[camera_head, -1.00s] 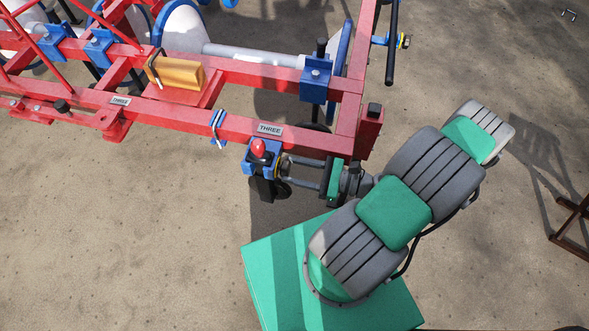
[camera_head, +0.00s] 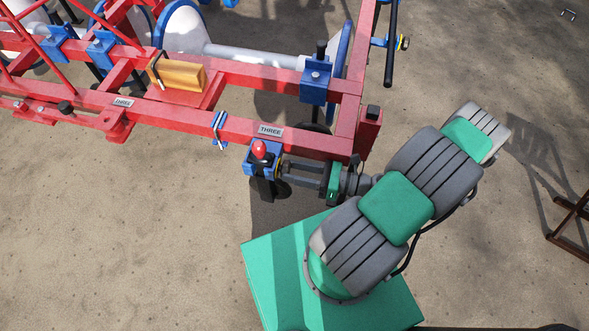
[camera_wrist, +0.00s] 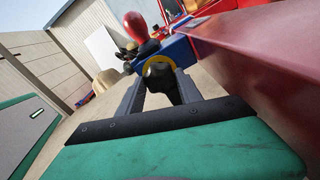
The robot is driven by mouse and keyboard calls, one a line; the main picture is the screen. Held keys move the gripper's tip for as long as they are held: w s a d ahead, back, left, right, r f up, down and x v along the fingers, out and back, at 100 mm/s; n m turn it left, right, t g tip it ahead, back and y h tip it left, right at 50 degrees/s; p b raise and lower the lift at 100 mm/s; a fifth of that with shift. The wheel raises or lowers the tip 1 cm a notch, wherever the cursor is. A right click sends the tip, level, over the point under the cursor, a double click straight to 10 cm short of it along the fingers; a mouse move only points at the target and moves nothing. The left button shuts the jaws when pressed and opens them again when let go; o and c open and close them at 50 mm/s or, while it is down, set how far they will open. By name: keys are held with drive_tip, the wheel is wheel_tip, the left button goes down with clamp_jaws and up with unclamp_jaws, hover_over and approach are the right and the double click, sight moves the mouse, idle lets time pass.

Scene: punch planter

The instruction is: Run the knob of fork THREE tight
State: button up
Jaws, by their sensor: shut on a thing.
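The fork marked by the THREE plate (camera_head: 270,131) is a blue clamp block (camera_head: 262,152) on the red beam, with a red-tipped lever (camera_head: 259,148) on top. The block also shows in the wrist view (camera_wrist: 180,50). Its black knob (camera_wrist: 161,82) faces my gripper, with a yellow ring (camera_wrist: 155,62) behind it. My gripper (camera_head: 284,172) reaches in from the right, below the beam. Its two fingers lie on either side of the knob and are shut on it. In the head view the knob is mostly hidden by the fingers.
The red beam (camera_wrist: 255,45) runs close along the right side in the wrist view. A red corner post (camera_head: 368,135) stands just above my wrist in the head view. A yellow-orange block (camera_head: 177,74) sits on the frame. Bare ground (camera_head: 130,220) lies open at the left.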

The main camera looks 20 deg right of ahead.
drive_tip(key=o, duration=1.4)
drive_tip(key=shift+c, duration=0.2)
drive_tip(key=shift+d, duration=0.1)
drive_tip(key=v, duration=0.7)
drive_tip(key=shift+s+d, duration=0.25)
drive_tip(key=p+v, duration=0.1)
drive_tip(key=v, duration=0.7)
